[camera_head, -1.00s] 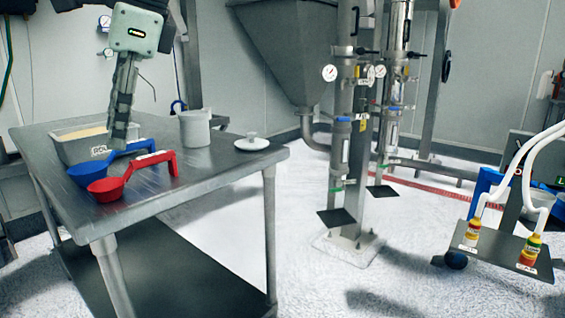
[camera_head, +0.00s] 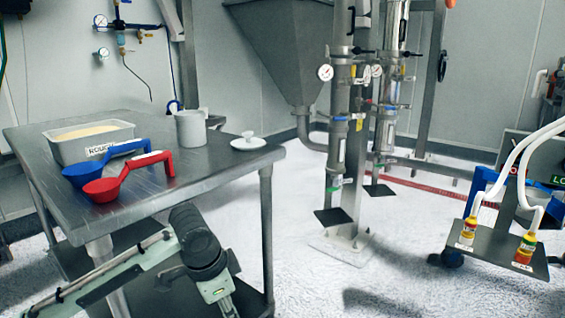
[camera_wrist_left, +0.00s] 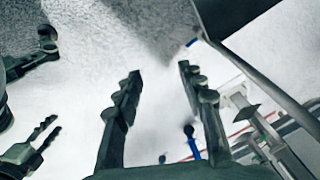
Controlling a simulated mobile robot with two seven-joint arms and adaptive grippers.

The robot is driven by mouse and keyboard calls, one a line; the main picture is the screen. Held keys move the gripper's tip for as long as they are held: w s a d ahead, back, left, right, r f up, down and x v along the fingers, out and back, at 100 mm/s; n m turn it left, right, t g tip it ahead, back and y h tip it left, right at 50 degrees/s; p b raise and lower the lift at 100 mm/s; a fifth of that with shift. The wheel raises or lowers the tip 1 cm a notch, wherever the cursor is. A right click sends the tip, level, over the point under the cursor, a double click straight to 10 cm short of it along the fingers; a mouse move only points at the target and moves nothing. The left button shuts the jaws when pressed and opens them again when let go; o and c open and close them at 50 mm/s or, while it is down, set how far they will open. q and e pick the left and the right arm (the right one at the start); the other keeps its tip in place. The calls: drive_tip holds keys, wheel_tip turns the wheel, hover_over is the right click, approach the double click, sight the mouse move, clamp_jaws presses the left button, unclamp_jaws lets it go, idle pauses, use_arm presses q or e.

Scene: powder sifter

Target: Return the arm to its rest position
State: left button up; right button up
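My left arm shows low in the head view, in front of the table (camera_head: 225,170), but its gripper is out of that view. In the left wrist view my left gripper (camera_wrist_left: 160,70) is open, its two fingers apart with only pale floor between them. It holds nothing. At the lower left of the wrist view there is a second gripper (camera_wrist_left: 55,124), which looks like my right one. Its fingers are apart and nothing shows between them.
On the table are a tray of powder (camera_head: 70,150), a blue scoop (camera_head: 82,175), a red scoop (camera_head: 108,188), a white jug (camera_head: 191,130) and a white lid (camera_head: 248,143). Steel pipes (camera_head: 340,130) and a bottle stand (camera_head: 500,252) are farther right. Open floor lies between.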

use_arm(q)
drive_tip(key=s+a+f+n, duration=0.3)
drive_tip(key=s+a+f, duration=0.15)
drive_tip(key=f, duration=0.45)
drive_tip(key=s+a+f+n+t+y, duration=0.1)
drive_tip(key=s+a+f+n+y, duration=0.2)
drive_tip(key=s+a, duration=0.7)
drive_tip(key=s+a+f+n+y, duration=0.2)
drive_tip(key=s+a+f+y, duration=0.3)
drive_tip(key=a, duration=0.9)
drive_tip(key=s+d+f+n+h+p, duration=0.1)
drive_tip(key=d+f+h, duration=0.1)
drive_tip(key=d+f, duration=0.2)
drive_tip(key=s+d+f+n+g+h+p, duration=0.1)
drive_tip(key=s+d+f+h, duration=0.1)
drive_tip(key=d, duration=0.6)
drive_tip(key=shift+d+f+n+h, duration=0.15)
drive_tip(key=shift+f+n+h, duration=0.25)
drive_tip(key=shift+f+h, duration=0.4)
use_arm(e)
drive_tip(key=shift+w+a+f, duration=0.1)
drive_tip(key=shift+w+f, duration=0.05)
drive_tip(key=shift+f, duration=1)
drive_tip(key=shift+w+f, duration=0.15)
drive_tip(key=shift+f, duration=0.95)
